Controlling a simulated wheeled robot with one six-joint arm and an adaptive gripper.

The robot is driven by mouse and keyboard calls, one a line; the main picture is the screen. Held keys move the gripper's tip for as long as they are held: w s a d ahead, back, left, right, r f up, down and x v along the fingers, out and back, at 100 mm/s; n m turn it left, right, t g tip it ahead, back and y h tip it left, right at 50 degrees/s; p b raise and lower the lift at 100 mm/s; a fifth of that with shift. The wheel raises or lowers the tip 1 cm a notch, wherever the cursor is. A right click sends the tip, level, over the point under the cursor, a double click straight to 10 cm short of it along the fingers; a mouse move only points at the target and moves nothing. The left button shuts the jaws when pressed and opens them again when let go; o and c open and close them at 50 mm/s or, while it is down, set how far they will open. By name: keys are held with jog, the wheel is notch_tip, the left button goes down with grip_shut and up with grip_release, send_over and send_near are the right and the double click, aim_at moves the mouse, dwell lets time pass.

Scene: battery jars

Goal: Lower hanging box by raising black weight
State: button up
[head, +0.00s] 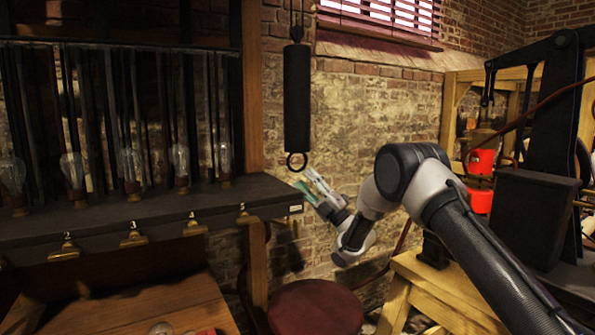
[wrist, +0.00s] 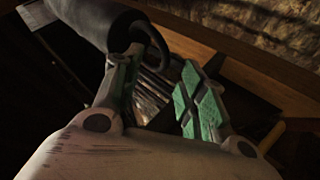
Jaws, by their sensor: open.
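The black weight (head: 297,98) is a long upright cylinder hanging on cords, with a dark ring (head: 297,161) at its lower end. My gripper (head: 306,180) is open just below the ring, slightly to its right in the head view. In the wrist view, the weight (wrist: 92,18) comes in from the upper left. Its ring (wrist: 158,45) shows between the green-padded fingertips of my gripper (wrist: 163,72), closer to the left finger. I cannot tell whether a finger touches it. I cannot make out a hanging box for certain.
A dark bench (head: 150,212) with glass bulbs and brass clips stands left of the weight. A round dark red stool (head: 315,307) stands below. On the right are a wooden stand (head: 440,290), a black box (head: 533,217) and red containers (head: 479,180). A brick wall is behind.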

aim_at(296, 170)
jog(key=x, duration=0.5)
jog(key=shift+w+a+r, duration=0.15)
jog(key=shift+a+r, duration=0.1)
jog(key=shift+r, duration=0.05)
grip_shut()
